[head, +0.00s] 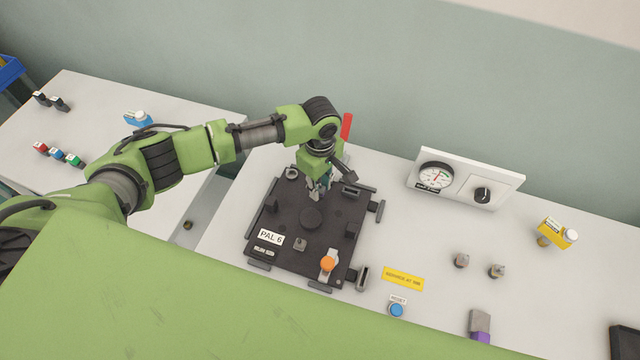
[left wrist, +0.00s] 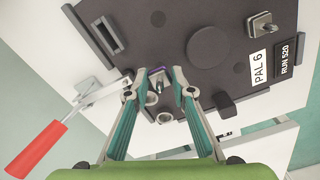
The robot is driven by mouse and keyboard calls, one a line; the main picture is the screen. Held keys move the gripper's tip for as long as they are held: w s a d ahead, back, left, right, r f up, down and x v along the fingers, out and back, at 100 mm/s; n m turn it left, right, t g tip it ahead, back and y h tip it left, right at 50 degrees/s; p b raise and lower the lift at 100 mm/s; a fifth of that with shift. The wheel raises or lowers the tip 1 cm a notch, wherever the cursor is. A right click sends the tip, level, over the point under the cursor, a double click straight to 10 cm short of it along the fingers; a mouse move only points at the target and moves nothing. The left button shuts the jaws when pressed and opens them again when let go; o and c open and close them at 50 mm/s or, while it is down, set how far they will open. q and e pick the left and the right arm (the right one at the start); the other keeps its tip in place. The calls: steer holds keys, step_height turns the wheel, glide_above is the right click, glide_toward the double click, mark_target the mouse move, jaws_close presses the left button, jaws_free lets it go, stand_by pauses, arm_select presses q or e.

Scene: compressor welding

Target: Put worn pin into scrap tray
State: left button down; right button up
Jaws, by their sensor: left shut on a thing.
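My left gripper (head: 318,191) is over the back part of the dark pallet plate (head: 275,228) marked PAL 6. In the left wrist view its two fingers (left wrist: 158,88) stand on either side of a small dark, purplish piece (left wrist: 157,72), which looks like the worn pin. The gripper is shut on it, at or just above the plate's edge. Most of the pin is hidden by the fingers in the head view. I cannot pick out the scrap tray for certain; a dark tray-like object (head: 625,343) is cut off at the right edge. My right gripper is not in view.
A clamp with a red handle (head: 346,126) stands close behind the gripper. An orange knob (head: 328,263) rises from the plate's front. A blue bin (head: 10,70) is far left.

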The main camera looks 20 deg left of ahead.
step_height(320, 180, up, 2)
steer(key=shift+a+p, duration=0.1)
steer(key=shift+p, duration=0.6)
